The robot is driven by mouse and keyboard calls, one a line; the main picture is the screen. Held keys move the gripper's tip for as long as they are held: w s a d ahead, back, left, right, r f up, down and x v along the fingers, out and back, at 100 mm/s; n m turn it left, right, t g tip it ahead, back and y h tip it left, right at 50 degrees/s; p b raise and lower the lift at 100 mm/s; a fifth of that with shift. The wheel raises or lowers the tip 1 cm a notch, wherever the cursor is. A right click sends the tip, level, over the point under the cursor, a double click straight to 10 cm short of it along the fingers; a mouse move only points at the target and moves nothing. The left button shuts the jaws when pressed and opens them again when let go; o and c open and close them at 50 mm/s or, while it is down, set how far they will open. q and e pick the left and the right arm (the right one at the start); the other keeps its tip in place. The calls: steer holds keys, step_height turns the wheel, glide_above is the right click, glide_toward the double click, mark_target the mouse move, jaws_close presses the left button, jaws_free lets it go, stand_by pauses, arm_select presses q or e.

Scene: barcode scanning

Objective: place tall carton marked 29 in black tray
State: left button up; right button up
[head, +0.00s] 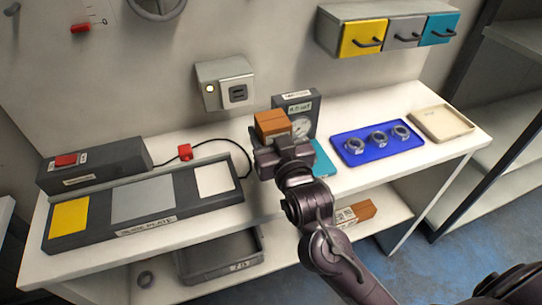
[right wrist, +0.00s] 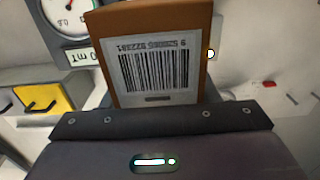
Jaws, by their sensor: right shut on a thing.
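My right gripper (head: 276,146) is shut on an orange-brown carton (head: 271,123), held above the workbench in front of the gauge box. In the right wrist view the carton (right wrist: 205,40) sticks up from the gripper (right wrist: 155,122), with a white barcode label facing the camera. No 29 can be read on it. A black tray (head: 185,272) with a small white label stands on the lower shelf, below the plate unit, and looks empty. Another brown carton (head: 362,211) with a white label lies on the lower shelf to the right, partly behind my arm. My left gripper is out of view.
The dark plate unit (head: 142,230) with yellow, grey and white panels lies along the bench front. The gauge box (head: 312,107) and a teal item (head: 323,160) are near my gripper. A blue tray (head: 351,157) with rings and a beige tray (head: 462,120) stand right.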

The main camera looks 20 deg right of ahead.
steer(key=shift+f, duration=3.55)
steer(key=shift+f, duration=0.1)
steer(key=o, duration=1.2)
steer(key=shift+f, duration=0.1)
